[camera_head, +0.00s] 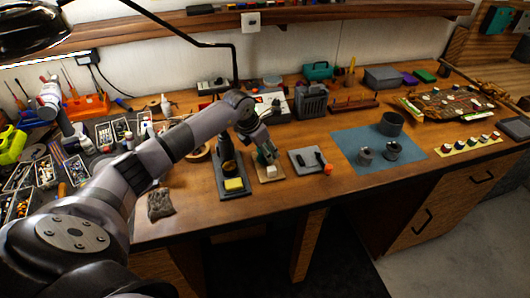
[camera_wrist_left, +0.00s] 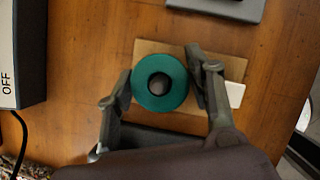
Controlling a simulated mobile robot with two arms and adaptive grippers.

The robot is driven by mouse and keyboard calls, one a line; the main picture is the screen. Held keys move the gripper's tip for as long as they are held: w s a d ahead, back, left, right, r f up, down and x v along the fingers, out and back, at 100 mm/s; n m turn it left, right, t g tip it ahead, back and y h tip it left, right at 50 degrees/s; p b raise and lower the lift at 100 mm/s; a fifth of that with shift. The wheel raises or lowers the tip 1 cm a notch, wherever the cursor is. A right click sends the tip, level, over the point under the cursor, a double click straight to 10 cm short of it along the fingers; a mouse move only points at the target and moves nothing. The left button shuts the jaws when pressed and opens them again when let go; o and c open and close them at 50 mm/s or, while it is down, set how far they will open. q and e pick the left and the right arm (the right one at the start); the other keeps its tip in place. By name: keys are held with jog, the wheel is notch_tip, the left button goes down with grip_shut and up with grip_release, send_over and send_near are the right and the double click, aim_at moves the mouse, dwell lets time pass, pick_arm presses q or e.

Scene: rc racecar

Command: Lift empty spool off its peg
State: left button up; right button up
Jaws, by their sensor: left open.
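The teal spool (camera_wrist_left: 159,82) is a round ring with a dark centre, seen from above in the left wrist view. It is over a small tan wooden board (camera_wrist_left: 150,47); the peg cannot be made out in its dark hole. My left gripper (camera_wrist_left: 162,87) is open, with one finger on each side of the spool. I cannot tell whether the fingers touch it. In the head view the left gripper (camera_head: 267,153) is low over the board (camera_head: 261,179) and mostly hides the spool. My right gripper is not in view.
A white block (camera_wrist_left: 235,93) is at the board's right edge. A stand with a yellow sponge (camera_head: 234,184) is left of the board, and a grey pad (camera_head: 300,158) with a dark tool is to its right. A blue mat (camera_head: 352,140) with dark round parts lies farther right.

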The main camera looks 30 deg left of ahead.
pick_arm(q)
jog(key=shift+c, duration=0.4)
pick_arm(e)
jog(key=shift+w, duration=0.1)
pick_arm(q)
jog(key=c, duration=0.6)
jog(key=shift+o, duration=0.2)
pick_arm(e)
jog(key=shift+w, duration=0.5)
pick_arm(q)
notch_tip(320, 180, up, 20)
jog(key=b, duration=0.4)
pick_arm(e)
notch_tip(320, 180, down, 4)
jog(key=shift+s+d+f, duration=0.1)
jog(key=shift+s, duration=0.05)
